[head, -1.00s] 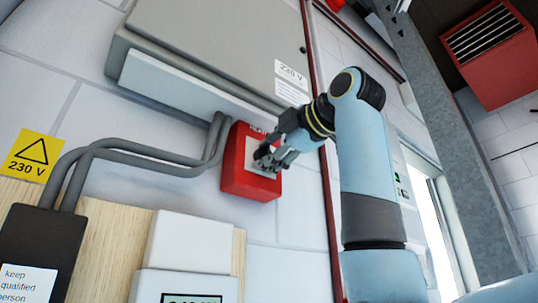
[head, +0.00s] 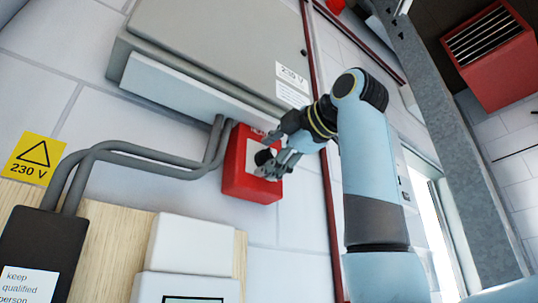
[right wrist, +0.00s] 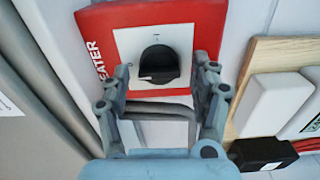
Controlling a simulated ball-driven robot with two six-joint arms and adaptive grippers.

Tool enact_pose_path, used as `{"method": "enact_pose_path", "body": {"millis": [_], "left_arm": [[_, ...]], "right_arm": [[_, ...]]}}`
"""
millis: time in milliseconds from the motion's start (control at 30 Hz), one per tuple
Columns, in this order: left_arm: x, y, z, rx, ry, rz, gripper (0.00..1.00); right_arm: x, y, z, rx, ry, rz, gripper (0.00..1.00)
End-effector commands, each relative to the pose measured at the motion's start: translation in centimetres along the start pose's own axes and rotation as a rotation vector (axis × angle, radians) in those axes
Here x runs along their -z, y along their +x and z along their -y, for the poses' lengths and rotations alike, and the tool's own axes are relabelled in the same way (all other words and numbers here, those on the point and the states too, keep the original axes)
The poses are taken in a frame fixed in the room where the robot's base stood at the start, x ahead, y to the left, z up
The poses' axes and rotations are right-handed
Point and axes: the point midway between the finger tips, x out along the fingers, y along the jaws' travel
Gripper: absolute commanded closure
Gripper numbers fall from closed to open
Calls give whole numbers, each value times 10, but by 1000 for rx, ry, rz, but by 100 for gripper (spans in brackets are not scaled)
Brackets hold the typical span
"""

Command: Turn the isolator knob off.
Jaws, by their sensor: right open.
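The isolator is a red box (head: 236,172) on the wall, with a pale plate and a round black knob (head: 263,157). In the right wrist view the knob (right wrist: 158,62) sits in the middle of the plate (right wrist: 128,45), with a small white mark at its lower left. My right gripper (head: 279,156) is open at the front of the box, and its fingers partly cover the plate. My left gripper is not in view.
A grey cabinet (head: 215,45) with a 230 V label hangs above the isolator. Grey conduits (head: 135,151) run left to a black box (head: 38,250). A yellow warning sign (head: 33,158) and white boxes (head: 190,243) are at the lower left. A red pipe (head: 325,170) runs beside the isolator.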

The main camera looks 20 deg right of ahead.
Motion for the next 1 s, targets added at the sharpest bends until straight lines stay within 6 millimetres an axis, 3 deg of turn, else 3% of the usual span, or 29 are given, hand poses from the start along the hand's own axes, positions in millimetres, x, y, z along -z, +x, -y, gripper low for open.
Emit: {"method": "enact_pose_path", "body": {"millis": [400, 533, 700, 1000], "left_arm": [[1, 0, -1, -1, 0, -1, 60], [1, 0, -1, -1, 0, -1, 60], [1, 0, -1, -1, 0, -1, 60], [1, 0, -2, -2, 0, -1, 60]], "right_arm": [[-1, -84, -1, -5, -5, 3, 37], [-1, -104, -1, -3, -3, 2, 37], [0, -115, 0, 0, -3, 0, 37], [0, -115, 0, 0, -1, 0, 37]]}}
